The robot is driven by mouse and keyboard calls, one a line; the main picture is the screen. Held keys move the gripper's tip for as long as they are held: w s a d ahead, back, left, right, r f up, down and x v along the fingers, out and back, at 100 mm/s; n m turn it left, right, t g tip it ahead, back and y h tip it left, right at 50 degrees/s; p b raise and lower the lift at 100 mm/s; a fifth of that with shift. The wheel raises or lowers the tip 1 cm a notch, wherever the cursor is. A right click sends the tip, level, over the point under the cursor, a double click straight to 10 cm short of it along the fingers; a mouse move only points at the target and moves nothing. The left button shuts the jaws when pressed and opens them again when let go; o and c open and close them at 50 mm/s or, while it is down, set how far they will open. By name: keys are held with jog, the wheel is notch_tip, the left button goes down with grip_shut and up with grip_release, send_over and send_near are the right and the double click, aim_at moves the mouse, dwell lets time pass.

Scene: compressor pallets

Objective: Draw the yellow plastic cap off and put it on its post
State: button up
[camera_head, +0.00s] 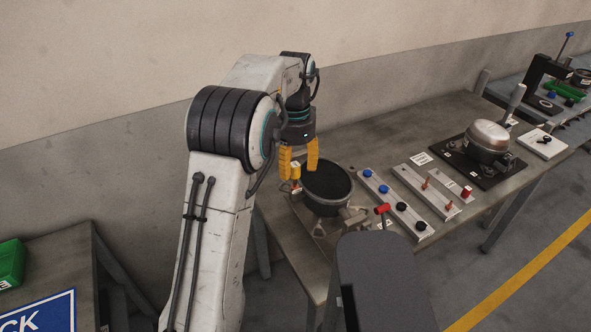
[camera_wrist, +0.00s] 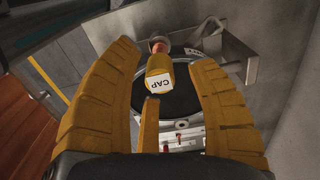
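The yellow cap (camera_wrist: 158,72) with a white "CAP" label sits at the end of a copper-coloured stub (camera_wrist: 158,47) in the wrist view. In the head view the cap (camera_head: 295,173) shows at the left edge of a black-topped round compressor (camera_head: 327,182). My gripper (camera_head: 299,166) has thick yellow fingers, spread apart. In the wrist view the fingers of my gripper (camera_wrist: 165,58) stand on either side of the cap, with gaps showing on both sides. I cannot tell which post belongs to the cap; a light rail (camera_head: 412,178) carries thin reddish posts.
A rail with blue and black knobs (camera_head: 392,203) lies right of the compressor. A red-ended part (camera_head: 382,209) stands near the front. A silver compressor (camera_head: 489,138) sits on a black plate further right. The grey bench (camera_head: 400,135) has bare room behind the rails.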

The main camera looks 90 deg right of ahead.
aim_at(295, 165)
grip_shut()
dwell(0.3)
jog(key=shift+r, duration=0.15)
jog(key=shift+r+p, duration=1.5)
jog(key=shift+p, duration=0.05)
jog(key=shift+r+p, duration=0.55)
jog(key=shift+r, duration=0.85)
jog(key=shift+d, duration=0.1)
